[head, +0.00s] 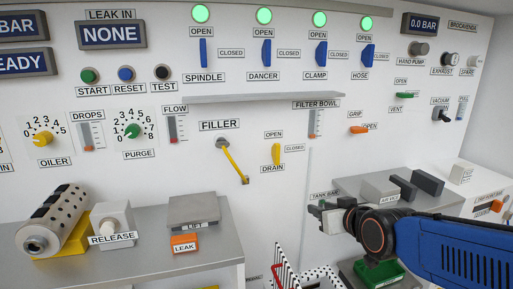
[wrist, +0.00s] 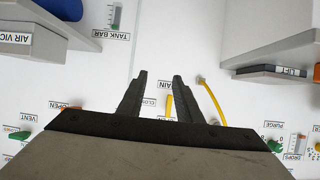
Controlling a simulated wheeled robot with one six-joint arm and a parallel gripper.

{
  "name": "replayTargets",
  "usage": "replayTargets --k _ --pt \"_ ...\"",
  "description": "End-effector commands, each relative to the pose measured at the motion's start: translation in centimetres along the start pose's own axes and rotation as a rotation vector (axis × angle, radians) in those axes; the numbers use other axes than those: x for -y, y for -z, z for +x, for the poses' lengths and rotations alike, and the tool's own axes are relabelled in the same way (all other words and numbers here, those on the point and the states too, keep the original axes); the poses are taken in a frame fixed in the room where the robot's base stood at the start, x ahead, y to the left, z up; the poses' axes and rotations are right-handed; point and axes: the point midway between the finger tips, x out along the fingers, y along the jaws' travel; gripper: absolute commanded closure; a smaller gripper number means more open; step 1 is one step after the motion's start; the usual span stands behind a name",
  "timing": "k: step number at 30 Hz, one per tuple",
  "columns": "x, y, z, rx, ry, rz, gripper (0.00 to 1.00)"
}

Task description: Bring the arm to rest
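My gripper (head: 320,212) is at the right of the head view, at the end of my blue arm. It points left, in front of the white panel and above the bench at lower right. In the wrist view my gripper (wrist: 159,77) shows two dark fingers apart with nothing between them. Beyond the fingers are the white panel, the yellow drain lever (wrist: 170,104) and the yellow filler handle (wrist: 211,100). The gripper appears clear of the panel, though the exact gap cannot be told.
The left bench (head: 140,262) carries a perforated cylinder (head: 55,222), a release block (head: 116,220) and a grey lift block (head: 194,210). A green box (head: 378,273) and a white rack (head: 287,275) lie below my arm. Grey blocks (head: 400,187) stand behind it.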

Motion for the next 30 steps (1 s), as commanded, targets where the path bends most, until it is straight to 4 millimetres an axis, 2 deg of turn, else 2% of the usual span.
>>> replayTargets --k 6,15,18,21,30 --pt "-2.7 -5.8 -5.0 0.252 -0.049 0.04 0.68" --pt "-4.8 -13.5 -13.6 0.584 -0.13 0.116 0.68" --pt "-5.1 -15.1 -15.8 0.655 -0.149 0.135 0.68" --pt "-5.2 -16.0 -17.1 0.697 -0.16 0.147 0.68" --pt "-5.2 -16.4 -17.6 0.718 -0.165 0.153 0.68"
